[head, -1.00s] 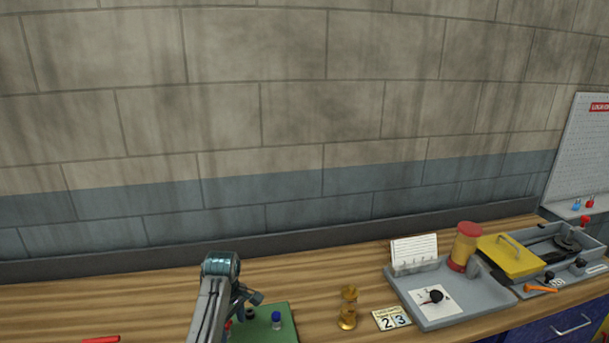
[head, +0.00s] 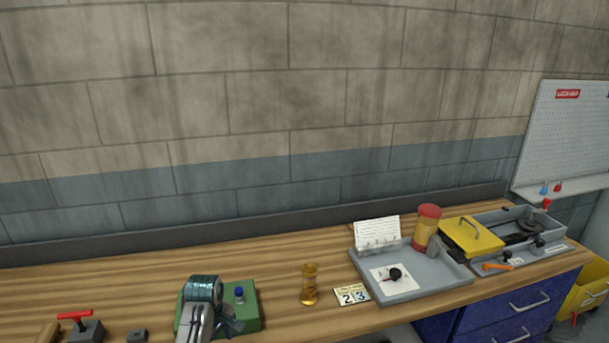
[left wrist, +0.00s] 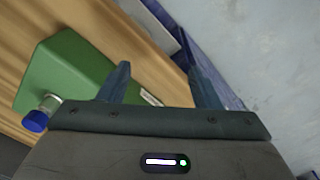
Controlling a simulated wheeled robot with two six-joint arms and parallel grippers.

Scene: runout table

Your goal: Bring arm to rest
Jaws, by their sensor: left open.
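My left arm comes up at the bottom of the head view, in front of the green block (head: 246,305). My left gripper (head: 228,326) is partly hidden there by its own wrist. In the left wrist view the gripper (left wrist: 160,85) shows two dark fingers spread apart with nothing between them. The green block (left wrist: 65,75) with its blue-capped knob (left wrist: 36,120) lies to the left of the fingers in that view. The front of the blue drawers shows past the fingertips. My right gripper is not in view.
On the wooden bench stand a brass hourglass-shaped piece (head: 309,284), number cards (head: 352,295), a grey tray (head: 430,284), a red-and-yellow canister (head: 426,228) and a yellow-lidded toolbox (head: 471,237). A red-handled device (head: 82,327) stands at the front left. The back left of the bench is clear.

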